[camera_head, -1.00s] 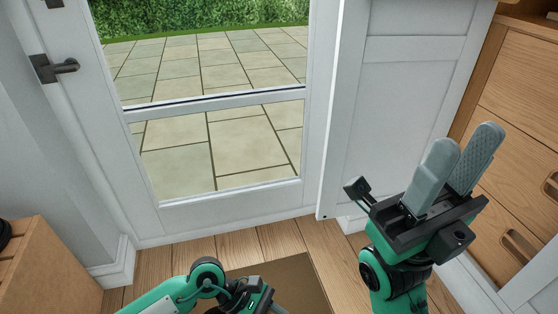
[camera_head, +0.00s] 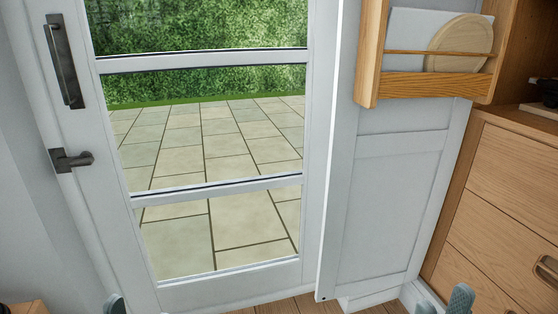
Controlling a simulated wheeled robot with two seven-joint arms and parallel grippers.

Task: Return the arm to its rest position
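My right gripper (camera_head: 443,303) shows only as two grey fingertips at the bottom right edge of the head view. The tips stand apart with nothing between them. Its body and arm are below the picture. A grey-blue tip at the bottom left edge looks like a finger of my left gripper (camera_head: 115,304). The rest of that gripper is cut off, so its opening cannot be told. Neither gripper is seen touching anything.
A white glazed door (camera_head: 205,63) with dark handles faces me. To its right, a white panel (camera_head: 385,205) carries a wooden rack (camera_head: 425,86) holding a round board (camera_head: 459,43). Wooden drawers (camera_head: 510,185) stand at the right. A little wooden floor (camera_head: 283,306) shows below.

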